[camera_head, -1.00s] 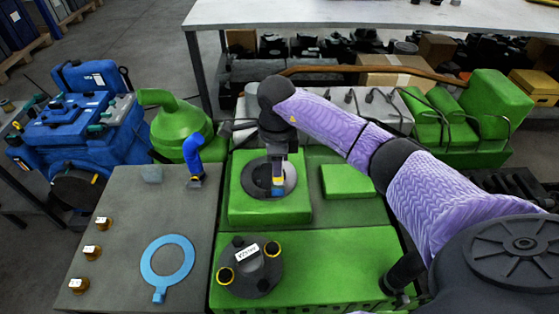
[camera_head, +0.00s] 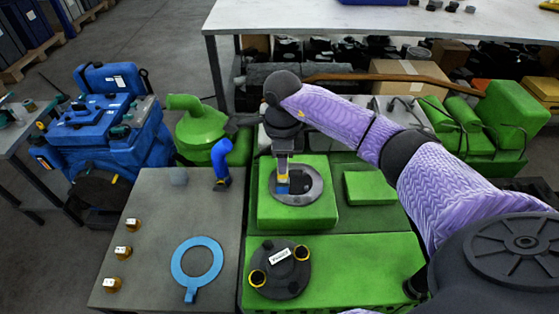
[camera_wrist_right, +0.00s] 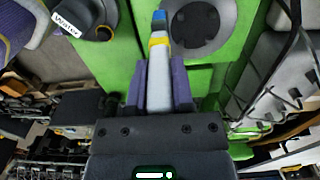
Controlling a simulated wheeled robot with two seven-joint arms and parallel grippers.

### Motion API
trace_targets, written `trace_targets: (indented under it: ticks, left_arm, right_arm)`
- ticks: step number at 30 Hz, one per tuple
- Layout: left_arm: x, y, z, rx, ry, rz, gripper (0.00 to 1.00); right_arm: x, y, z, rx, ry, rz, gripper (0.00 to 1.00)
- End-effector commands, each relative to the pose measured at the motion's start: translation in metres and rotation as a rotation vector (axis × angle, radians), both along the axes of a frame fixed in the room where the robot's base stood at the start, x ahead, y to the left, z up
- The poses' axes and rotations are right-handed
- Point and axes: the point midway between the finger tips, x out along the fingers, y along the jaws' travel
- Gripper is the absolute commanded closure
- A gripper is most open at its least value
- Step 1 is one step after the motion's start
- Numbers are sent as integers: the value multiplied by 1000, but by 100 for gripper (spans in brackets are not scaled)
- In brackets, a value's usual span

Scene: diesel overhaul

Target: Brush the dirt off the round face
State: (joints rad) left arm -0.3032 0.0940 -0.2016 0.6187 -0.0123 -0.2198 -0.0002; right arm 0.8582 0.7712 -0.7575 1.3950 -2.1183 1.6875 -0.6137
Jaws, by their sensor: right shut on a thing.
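The round face (camera_head: 314,193) is a grey ring with a dark middle on top of a raised green block (camera_head: 318,217). It also shows in the right wrist view (camera_wrist_right: 222,22). My right gripper (camera_head: 283,156) is above it, shut on a brush (camera_head: 282,182) with a grey handle, a yellow band and a blue end. In the right wrist view my right gripper (camera_wrist_right: 160,85) grips the handle between its purple fingers. The brush end is over the left part of the face in the head view; I cannot tell whether it touches. Dirt is not clearly distinguishable. My left gripper is out of view.
A dark round cover (camera_head: 281,282) labelled "Water" sits on the green surface in front. A blue ring (camera_head: 179,268) and several brass fittings (camera_head: 123,252) lie on the grey plate at left. A blue bent hose (camera_head: 221,158) and a lower green block (camera_head: 370,187) flank the face.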

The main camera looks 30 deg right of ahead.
Motion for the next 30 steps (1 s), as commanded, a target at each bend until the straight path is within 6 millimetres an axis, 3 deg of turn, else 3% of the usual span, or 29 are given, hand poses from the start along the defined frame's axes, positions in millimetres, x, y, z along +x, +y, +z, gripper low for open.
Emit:
trace_targets:
  ticks: [12, 30]
  left_arm:
    - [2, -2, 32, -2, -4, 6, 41]
    - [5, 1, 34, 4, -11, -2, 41]
  right_arm:
    - [-4, -7, 40, -1, 0, -8, 100]
    - [-4, -8, 41, -1, 1, -8, 100]
